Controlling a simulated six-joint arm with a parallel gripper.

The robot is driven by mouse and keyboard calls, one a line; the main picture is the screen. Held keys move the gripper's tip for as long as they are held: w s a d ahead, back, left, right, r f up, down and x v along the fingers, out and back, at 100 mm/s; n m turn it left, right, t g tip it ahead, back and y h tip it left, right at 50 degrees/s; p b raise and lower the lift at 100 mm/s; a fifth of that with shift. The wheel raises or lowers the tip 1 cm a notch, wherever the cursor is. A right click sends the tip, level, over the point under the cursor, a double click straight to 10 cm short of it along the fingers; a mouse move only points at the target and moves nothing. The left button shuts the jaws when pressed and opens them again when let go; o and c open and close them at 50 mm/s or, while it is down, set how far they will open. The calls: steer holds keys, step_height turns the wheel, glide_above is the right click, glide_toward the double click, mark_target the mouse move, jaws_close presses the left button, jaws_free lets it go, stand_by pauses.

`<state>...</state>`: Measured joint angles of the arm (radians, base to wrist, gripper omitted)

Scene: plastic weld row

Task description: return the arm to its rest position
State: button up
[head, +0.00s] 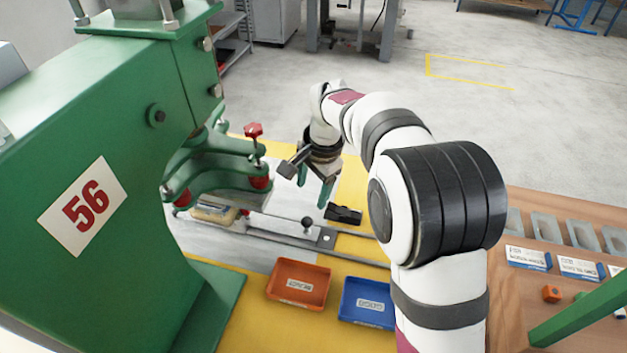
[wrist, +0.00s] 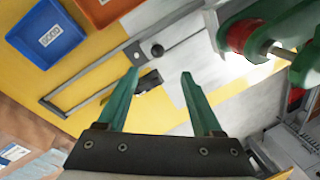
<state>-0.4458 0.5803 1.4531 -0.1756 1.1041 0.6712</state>
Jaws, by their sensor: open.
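My gripper (head: 315,188) hangs at the end of my white arm, above the yellow and grey work surface beside the green machine. In the wrist view its two green fingers (wrist: 160,80) are spread apart with nothing between them. A small black block-like object (head: 343,214) lies on the surface below and to the right of the gripper in the head view. It also shows in the wrist view (wrist: 149,81), beyond the fingers and near the left one. My gripper is apart from it.
A green machine (head: 120,130) marked 56 stands at left, with a red-knobbed clamp (head: 253,131). A slide rail with a black knob (head: 307,222) crosses the surface. An orange tray (head: 299,303) and a blue tray (head: 349,315) sit in front. A wooden bench (head: 530,285) is at right.

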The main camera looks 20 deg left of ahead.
steer(key=r, duration=0.2)
steer(key=shift+s+d+r, duration=0.2)
steer(key=shift+d+r, duration=0.05)
steer(key=shift+r, duration=0.15)
steer(key=s+d+r, duration=0.5)
steer(key=s+d, duration=0.7)
steer(key=d, duration=0.1)
steer(key=s+d+f, duration=0.1)
steer(key=s+d, duration=0.2)
steer(key=s, duration=0.6)
steer(key=s+d+f+n+g, duration=0.1)
steer(key=s+d+f, duration=0.1)
steer(key=s, duration=0.7)
steer(key=shift+d+f, duration=0.3)
steer(key=shift+d, duration=0.35)
